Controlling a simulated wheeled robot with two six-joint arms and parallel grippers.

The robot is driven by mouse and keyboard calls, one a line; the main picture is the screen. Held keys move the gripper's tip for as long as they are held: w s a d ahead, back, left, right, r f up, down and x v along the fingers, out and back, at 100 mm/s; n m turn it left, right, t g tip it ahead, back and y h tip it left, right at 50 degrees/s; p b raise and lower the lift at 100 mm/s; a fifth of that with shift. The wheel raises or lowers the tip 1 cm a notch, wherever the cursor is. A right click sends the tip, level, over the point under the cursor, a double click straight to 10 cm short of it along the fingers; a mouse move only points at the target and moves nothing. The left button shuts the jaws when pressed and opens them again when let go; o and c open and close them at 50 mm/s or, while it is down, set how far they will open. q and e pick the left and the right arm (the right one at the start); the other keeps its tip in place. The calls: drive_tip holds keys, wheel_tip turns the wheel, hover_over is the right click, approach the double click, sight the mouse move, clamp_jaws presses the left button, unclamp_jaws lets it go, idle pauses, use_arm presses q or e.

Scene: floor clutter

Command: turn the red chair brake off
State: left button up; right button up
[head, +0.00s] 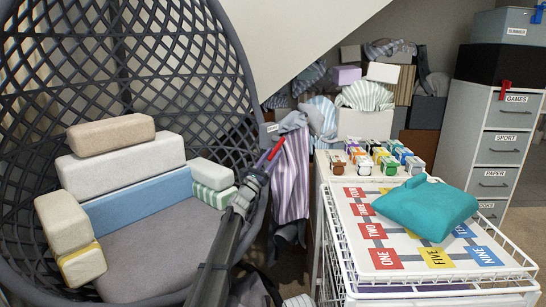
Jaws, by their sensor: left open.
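A large grey lattice egg chair (180,62) fills the left side of the head view. A thin red lever (277,149), which looks like the chair brake, slants up beside the chair's right rim. My left gripper (263,164) is open at the lower end of this lever, with its dark arm rising from the bottom of the view. Whether the fingers touch the lever or stand around it I cannot tell. The gripper and arm hide part of the chair's right edge. My right gripper is not in view.
Several foam blocks (124,163) rest on the chair's grey seat. Striped cloth (291,180) hangs behind the gripper. Labelled drawers (497,148) stand at the far right.

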use_arm(q)
drive_tip(key=b+v, duration=0.3)
drive_tip(key=v, duration=0.4)
drive_tip(key=shift+b, duration=0.35)
drive_tip(key=shift+c, duration=0.2)
